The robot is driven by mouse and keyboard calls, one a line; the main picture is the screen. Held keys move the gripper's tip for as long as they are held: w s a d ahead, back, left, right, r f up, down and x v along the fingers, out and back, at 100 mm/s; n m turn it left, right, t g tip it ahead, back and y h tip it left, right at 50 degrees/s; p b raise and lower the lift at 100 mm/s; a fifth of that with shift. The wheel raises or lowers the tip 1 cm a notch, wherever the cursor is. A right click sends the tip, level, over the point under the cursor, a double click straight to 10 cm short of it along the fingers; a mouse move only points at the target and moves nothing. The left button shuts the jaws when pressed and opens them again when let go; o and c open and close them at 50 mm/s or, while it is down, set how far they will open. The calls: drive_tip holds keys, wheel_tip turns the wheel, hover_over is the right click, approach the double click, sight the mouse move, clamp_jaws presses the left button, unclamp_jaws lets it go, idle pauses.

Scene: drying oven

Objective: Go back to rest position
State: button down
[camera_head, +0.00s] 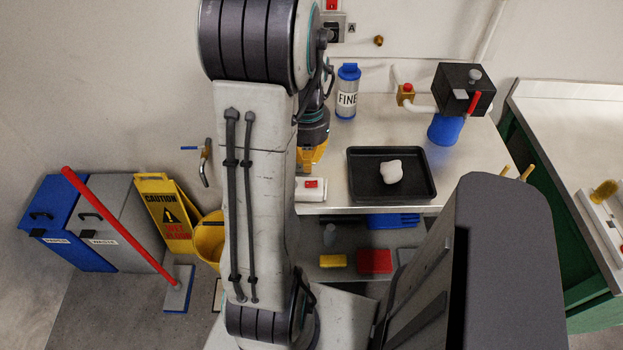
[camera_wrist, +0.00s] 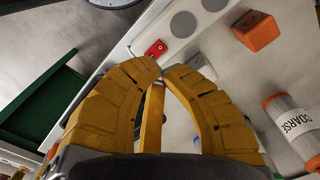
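My gripper (camera_wrist: 161,68) has yellow curved fingers whose tips come together in the wrist view, with nothing seen held at the tips. In the head view the yellow gripper (camera_head: 313,157) is partly hidden behind my arm. It is over the left part of the steel table (camera_head: 400,125), close to a white box with a red button (camera_head: 311,186). My arm stands upright in the middle of the head view and hides part of the table's left end.
A black tray (camera_head: 420,190) with a white lump (camera_head: 391,171) lies on the table. A blue-capped bottle labelled FINE (camera_head: 347,92) stands behind it. In the wrist view, a COARSE canister (camera_wrist: 296,128) and an orange block (camera_wrist: 257,31) are right. Bins (camera_head: 70,220) and a caution sign (camera_head: 166,212) stand left.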

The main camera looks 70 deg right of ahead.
idle(0.8)
drive_tip(key=shift+a+f+n, duration=0.1)
drive_tip(key=shift+a+n, duration=0.35)
drive_tip(key=shift+n, duration=0.35)
drive_tip(key=w+a+r+n+t, duration=0.1)
drive_tip(key=w+a+r+n, duration=0.2)
drive_tip(key=a+n, duration=0.3)
drive_tip(key=w+a+r+n+t, duration=0.1)
drive_tip(key=w+a+r+n, duration=0.3)
drive_tip(key=a, duration=1.1)
drive_tip(key=w+a+r+n+t, duration=0.1)
drive_tip(key=w+a+r+n, duration=0.2)
drive_tip(key=w+a+n, duration=0.3)
drive_tip(key=shift+a+r+n+t, duration=0.4)
drive_tip(key=shift+a+n, duration=1)
drive_tip(key=shift+a, duration=0.8)
